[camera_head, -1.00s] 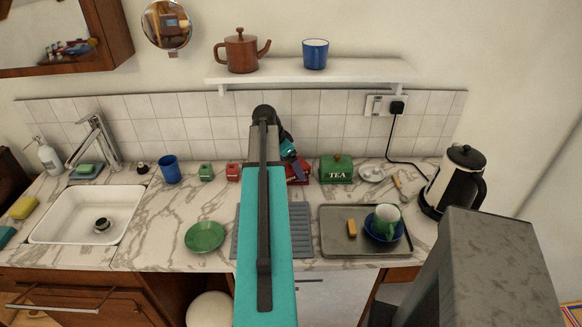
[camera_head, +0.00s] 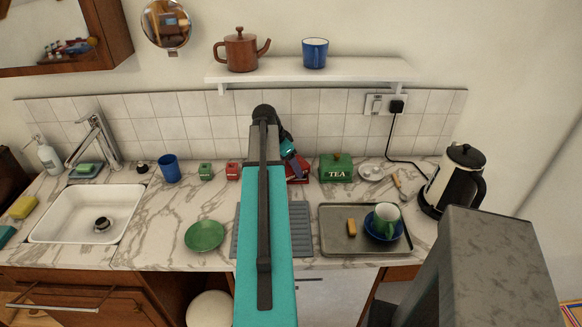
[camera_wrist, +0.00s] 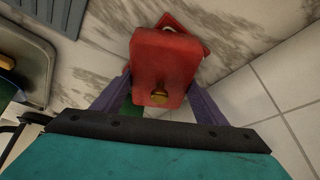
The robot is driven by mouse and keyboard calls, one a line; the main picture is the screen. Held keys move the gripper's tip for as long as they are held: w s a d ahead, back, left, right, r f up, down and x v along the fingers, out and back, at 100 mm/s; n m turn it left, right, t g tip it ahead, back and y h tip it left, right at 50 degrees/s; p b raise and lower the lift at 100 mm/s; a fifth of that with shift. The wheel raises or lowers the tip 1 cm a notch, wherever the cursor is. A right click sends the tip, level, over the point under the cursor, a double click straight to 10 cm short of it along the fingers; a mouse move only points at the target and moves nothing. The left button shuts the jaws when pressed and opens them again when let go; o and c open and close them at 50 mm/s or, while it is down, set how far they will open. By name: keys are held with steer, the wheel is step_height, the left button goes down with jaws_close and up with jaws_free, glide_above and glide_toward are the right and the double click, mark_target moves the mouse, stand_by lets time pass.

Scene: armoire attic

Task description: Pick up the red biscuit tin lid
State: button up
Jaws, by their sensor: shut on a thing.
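In the head view, my arm hides most of this; a bit of red (camera_head: 304,172) shows beside my gripper (camera_head: 296,165). I cannot tell how high the lid is.
A green TEA tin (camera_head: 336,169) stands just right of my gripper. Small green (camera_head: 206,172) and red (camera_head: 233,171) canisters stand to the left. A grey tray (camera_head: 336,247) with a cup (camera_head: 387,215) is at front right. The shelf (camera_head: 350,72) hangs above.

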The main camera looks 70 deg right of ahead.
steer(key=shift+r, duration=0.2)
steer(key=shift+r+b, duration=0.7)
steer(key=shift+r, duration=0.6)
steer(key=shift+a+r, duration=0.15)
steer(key=shift+r, duration=0.1)
steer(key=s+a+b, duration=0.1)
steer(key=a, duration=0.3)
steer(key=s+a+b, duration=0.1)
steer(key=s+a, duration=0.1)
steer(key=a, duration=0.2)
steer(key=s+a+r+b, duration=0.1)
steer(key=s+a, duration=0.1)
steer(key=a, duration=0.2)
steer(key=shift+a, duration=0.3)
steer(key=shift+a+b, duration=0.2)
steer(key=shift+b, duration=0.55)
steer(key=shift+s+a+r+b, duration=0.2)
steer(key=shift+s+a+b, duration=0.2)
steer(key=shift+a+b, duration=0.5)
steer(key=shift+d, duration=0.1)
